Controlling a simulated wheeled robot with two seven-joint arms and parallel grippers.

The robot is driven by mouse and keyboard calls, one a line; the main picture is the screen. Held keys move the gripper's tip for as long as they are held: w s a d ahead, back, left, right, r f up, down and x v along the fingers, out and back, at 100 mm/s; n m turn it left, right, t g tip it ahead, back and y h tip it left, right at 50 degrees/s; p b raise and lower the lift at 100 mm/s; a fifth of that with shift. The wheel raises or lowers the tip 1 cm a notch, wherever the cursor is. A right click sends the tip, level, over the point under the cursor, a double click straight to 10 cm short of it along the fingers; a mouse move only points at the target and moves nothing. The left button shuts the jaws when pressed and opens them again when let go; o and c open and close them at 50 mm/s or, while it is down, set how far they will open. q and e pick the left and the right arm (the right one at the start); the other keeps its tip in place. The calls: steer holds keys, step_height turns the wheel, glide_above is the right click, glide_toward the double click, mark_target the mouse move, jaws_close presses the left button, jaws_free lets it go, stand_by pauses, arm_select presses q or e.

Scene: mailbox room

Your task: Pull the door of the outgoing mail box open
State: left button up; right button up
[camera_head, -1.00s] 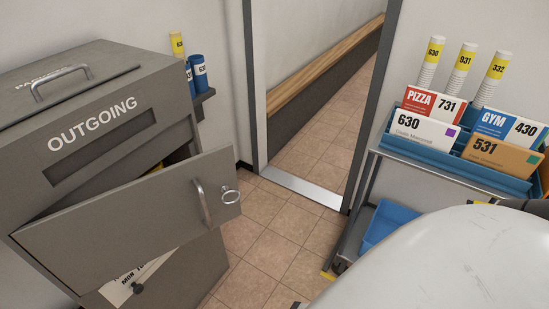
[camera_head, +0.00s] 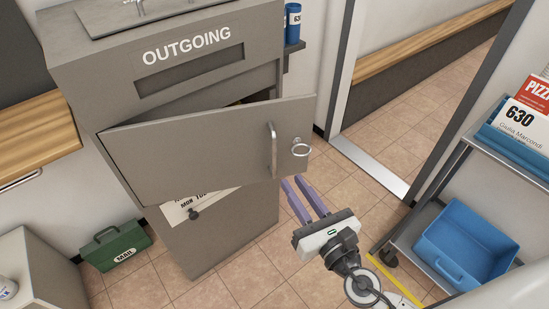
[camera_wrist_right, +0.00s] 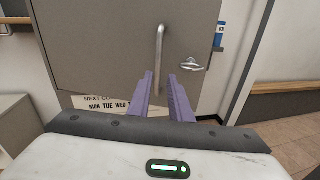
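The grey outgoing mail box (camera_head: 100,65) stands at the left in the head view. Its door (camera_head: 190,150) is partly open, with a dark gap along its top edge. In the right wrist view the handle (camera_wrist_right: 158,58) stands beyond the fingertips (camera_wrist_right: 160,82). My left gripper is not in view.
A cart (camera_head: 465,150) with a blue bin (camera_head: 468,245) stands at the right. A green box (camera_head: 115,246) sits on the floor at the left. A doorway with a metal sill (camera_head: 370,165) is behind. Tiled floor (camera_head: 235,275) is clear in front of the mail box.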

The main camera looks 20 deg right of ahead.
mark_target(275, 158)
steer(key=shift+n, duration=0.5)
steer(key=w, duration=0.3)
steer(key=w+a, duration=0.1)
steer(key=w, duration=0.3)
steer(key=w+p, duration=0.1)
steer(key=w, duration=0.2)
steer(key=shift+w+a+r, duration=0.15)
steer(key=shift+a+r, duration=0.1)
steer(key=shift+a, duration=0.15)
jaws_close()
